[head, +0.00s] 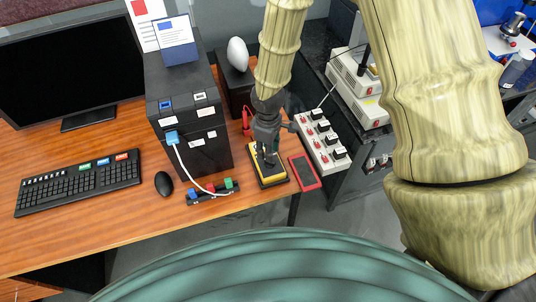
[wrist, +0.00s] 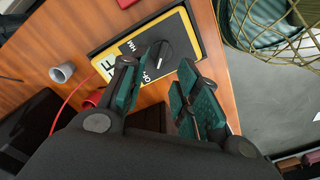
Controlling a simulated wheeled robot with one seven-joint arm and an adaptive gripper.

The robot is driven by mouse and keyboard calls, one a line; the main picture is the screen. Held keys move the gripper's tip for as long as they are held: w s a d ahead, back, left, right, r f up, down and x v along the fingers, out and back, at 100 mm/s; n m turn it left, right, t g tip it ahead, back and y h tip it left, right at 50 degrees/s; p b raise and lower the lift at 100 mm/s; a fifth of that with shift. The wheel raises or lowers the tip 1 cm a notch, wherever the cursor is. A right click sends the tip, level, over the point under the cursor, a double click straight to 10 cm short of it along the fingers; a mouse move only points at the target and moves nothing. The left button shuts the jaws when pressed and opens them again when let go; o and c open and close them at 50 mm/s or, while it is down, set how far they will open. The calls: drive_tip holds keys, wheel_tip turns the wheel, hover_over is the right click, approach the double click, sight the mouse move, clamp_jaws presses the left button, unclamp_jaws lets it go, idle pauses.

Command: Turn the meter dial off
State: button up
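The yellow meter (head: 275,180) with a black face lies near the front right of the wooden desk; it also shows in the wrist view (wrist: 196,25). Its round black dial (wrist: 163,56) shows beyond and between my fingertips. White lettering lies around the dial, partly hidden by my left finger. I cannot read the dial's pointer clearly. My gripper (wrist: 172,66) is open, teal pads apart, with nothing held. In the head view my gripper (head: 268,156) is directly over the meter, pointing down. Whether the fingers touch the dial I cannot tell.
A red-framed device (head: 305,172) lies right of the meter. A white unit with black knobs (head: 322,143) stands farther right. A tall black box (head: 185,115) and a mouse (head: 163,184) stand left. A red lead (wrist: 72,97) and a grey cup (wrist: 62,73) are near the meter.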

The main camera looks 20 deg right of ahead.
wheel_tip(320, 180, up, 7)
idle(0.4)
idle(0.5)
